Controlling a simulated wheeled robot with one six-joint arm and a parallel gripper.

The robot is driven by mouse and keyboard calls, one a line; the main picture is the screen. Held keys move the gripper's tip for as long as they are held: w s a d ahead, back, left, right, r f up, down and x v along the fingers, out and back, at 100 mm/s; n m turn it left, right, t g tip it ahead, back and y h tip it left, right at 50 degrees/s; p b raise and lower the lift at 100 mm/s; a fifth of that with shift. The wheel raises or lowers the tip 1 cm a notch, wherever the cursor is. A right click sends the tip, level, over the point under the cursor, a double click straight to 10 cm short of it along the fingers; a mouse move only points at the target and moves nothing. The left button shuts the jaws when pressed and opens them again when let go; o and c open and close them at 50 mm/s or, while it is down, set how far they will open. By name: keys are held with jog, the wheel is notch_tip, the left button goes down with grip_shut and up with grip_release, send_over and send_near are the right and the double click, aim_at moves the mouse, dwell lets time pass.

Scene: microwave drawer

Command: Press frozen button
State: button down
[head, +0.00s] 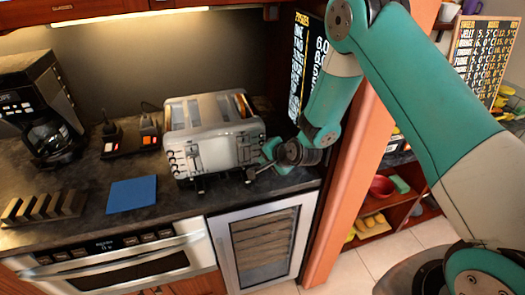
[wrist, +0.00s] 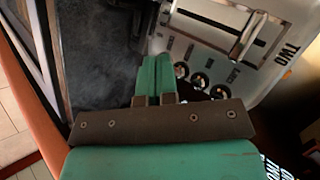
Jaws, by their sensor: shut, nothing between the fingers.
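A silver toaster (head: 213,128) stands on the dark counter. It also shows, turned over, in the wrist view (wrist: 215,30). A row of small round buttons (wrist: 198,81) runs along its face beside my fingers. Their labels are too small to read, so I cannot tell which one is frozen. Another control column (head: 178,163) is on the toaster's left side. My gripper (head: 268,160) is at the toaster's front right corner, with green fingers (wrist: 155,62) shut together and empty. The fingertips are close beside the end button (wrist: 181,70); contact cannot be told. My gripper partly hides the right-hand controls in the head view.
A coffee maker (head: 45,115), a blue mat (head: 132,194) and a slotted wooden block (head: 45,207) are left on the counter. A microwave drawer (head: 115,262) and a glass-door cooler (head: 264,245) are below. An orange post (head: 352,190) stands close right of my gripper.

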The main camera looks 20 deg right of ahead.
jog(key=shift+w, duration=0.4)
jog(key=shift+w+b, duration=0.3)
jog(key=shift+w, duration=0.1)
dwell(0.7)
jog(key=shift+s, duration=0.8)
jog(key=s, duration=0.5)
jog(key=shift+b, duration=0.3)
dwell(0.7)
